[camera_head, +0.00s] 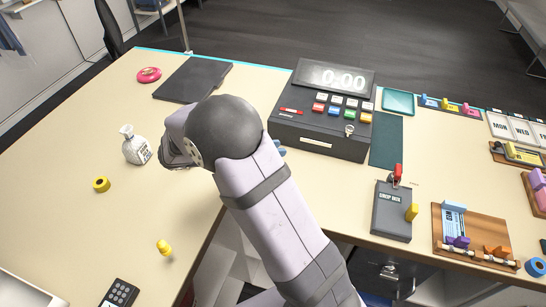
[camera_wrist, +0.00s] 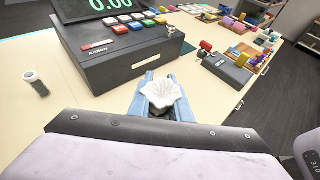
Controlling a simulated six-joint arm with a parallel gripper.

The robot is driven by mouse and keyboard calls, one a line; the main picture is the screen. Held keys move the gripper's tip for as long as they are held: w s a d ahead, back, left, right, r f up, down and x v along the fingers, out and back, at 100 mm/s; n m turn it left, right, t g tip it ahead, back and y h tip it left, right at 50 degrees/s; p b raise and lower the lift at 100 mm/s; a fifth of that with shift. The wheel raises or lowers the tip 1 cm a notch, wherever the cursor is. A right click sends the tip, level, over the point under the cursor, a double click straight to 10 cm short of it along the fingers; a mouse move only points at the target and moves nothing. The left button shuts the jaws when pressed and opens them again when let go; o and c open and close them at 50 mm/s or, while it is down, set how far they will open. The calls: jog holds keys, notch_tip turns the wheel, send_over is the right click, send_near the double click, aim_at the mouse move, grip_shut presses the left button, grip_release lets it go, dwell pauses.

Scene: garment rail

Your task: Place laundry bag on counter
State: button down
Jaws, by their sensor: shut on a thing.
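My gripper (camera_wrist: 160,86) has two blue fingers, shut on a white, ruffled thing that looks like the gathered top of the laundry bag (camera_wrist: 163,95). It is close to the front of the cash register; whether the bag touches the counter cannot be told. In the head view my arm hides the bag and nearly all of my gripper, with only a bit of blue finger (camera_head: 280,148) showing beside the register. The cream counter (camera_head: 75,135) spreads around it. A white bottle-like thing with a label (camera_head: 136,147) stands on the counter left of my arm.
The dark cash register (camera_head: 320,142) stands just beyond my gripper. A black mat (camera_head: 193,78) lies at the back left. A yellow tape roll (camera_head: 101,184) and a yellow peg (camera_head: 164,247) lie front left, with bare counter between.

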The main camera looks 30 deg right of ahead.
jog(key=shift+f+p, duration=0.5)
jog(key=shift+f, duration=1.55)
jog(key=shift+f, duration=0.15)
jog(key=c, duration=1.6)
grip_release()
jog(key=shift+c, duration=0.2)
jog(key=shift+r, duration=0.2)
jog(key=b+v, duration=0.4)
jog(key=v, duration=0.8)
jog(key=shift+f, duration=0.1)
